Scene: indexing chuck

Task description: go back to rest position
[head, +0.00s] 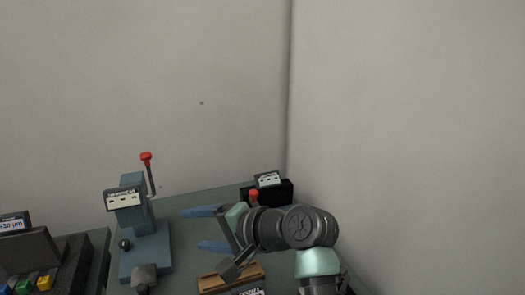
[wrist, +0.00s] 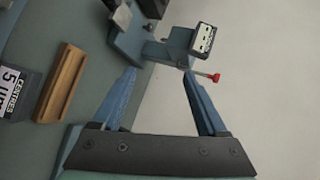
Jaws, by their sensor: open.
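My gripper (head: 192,229) is open, with its two blue fingers spread and pointing left above the grey-green bench in the head view. Nothing shows between the fingers in the wrist view (wrist: 158,75). The blue-grey indexing device (head: 133,200), with a labelled plate and a red-knobbed lever (head: 147,166), stands to the left, apart from the fingers. The wrist view shows its labelled plate (wrist: 202,40) and red knob (wrist: 215,78) beyond the fingertips.
A wooden tray (head: 215,281) with a label lies at the front of the bench. A black box (head: 275,192) with a labelled plate stands behind my arm, near the wall corner. A dark unit with coloured buttons (head: 35,283) is at far left.

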